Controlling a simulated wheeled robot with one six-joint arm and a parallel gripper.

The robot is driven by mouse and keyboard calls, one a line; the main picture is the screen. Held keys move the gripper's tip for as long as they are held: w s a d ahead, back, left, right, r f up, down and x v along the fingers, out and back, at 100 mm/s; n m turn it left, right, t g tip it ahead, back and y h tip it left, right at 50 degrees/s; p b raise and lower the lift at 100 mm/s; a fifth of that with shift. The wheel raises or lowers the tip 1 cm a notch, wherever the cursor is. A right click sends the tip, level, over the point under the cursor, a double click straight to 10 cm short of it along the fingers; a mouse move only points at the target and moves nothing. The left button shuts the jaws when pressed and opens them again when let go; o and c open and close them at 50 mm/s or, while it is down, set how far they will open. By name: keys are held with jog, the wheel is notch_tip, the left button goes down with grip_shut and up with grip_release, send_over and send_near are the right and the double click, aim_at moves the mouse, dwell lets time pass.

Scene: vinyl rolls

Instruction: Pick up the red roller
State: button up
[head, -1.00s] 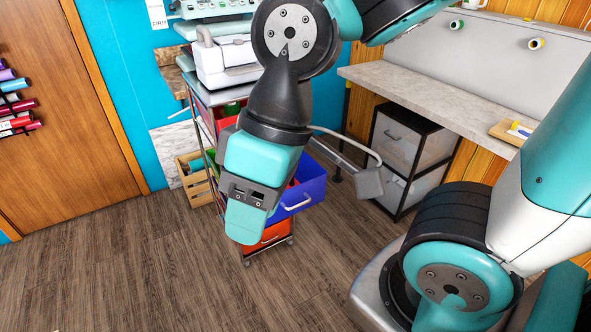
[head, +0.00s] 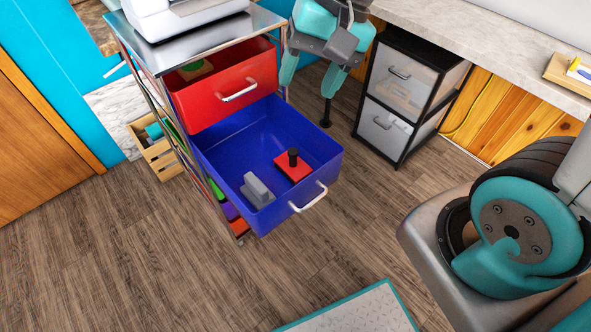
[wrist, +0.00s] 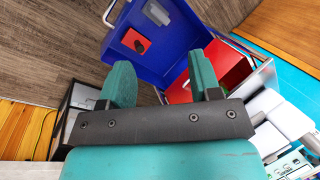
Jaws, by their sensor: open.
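A flat red piece with a black upright knob, which I take as the red roller (head: 297,168), lies inside the open blue drawer (head: 322,177). It also shows in the wrist view (wrist: 134,41), beyond my fingertips. My gripper (head: 310,75) is open and empty, its fingers pointing down, in the picture behind and above the drawer's right side. In the wrist view my gripper (wrist: 160,66) has its two fingers spread, with the blue drawer beyond them. The gripper is clear of the red roller.
A grey block (head: 257,189) lies left of the roller in the same drawer. The open red drawer (head: 229,88) sits above, in the metal cart. A black-framed drawer unit (head: 409,92) stands to the right.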

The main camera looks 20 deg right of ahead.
jog(key=w+d+f+m+b, duration=0.45)
jog(key=w+f+m, duration=0.35)
jog(key=f, duration=0.3)
jog(key=m+b, duration=0.2)
jog(key=m, duration=0.6)
send_near(296, 151)
jog(key=x, duration=0.2)
jog(key=b+x, duration=0.1)
jog(key=x, duration=0.1)
jog(key=b+x, duration=0.1)
jog(key=x, duration=0.1)
jog(key=shift+w+d+f, duration=0.15)
jog(key=shift+w+f, duration=0.05)
jog(key=shift+f, duration=0.2)
jog(key=shift+b+x, duration=0.65)
jog(key=shift+x, duration=2.35)
jog(key=shift+r+t, duration=0.15)
jog(key=shift+t, duration=0.15)
jog(key=c, duration=1)
jog(key=shift+c, duration=0.2)
jog(key=shift+r, duration=0.1)
notch_tip(296, 151, up, 20)
jog(key=p, duration=0.4)
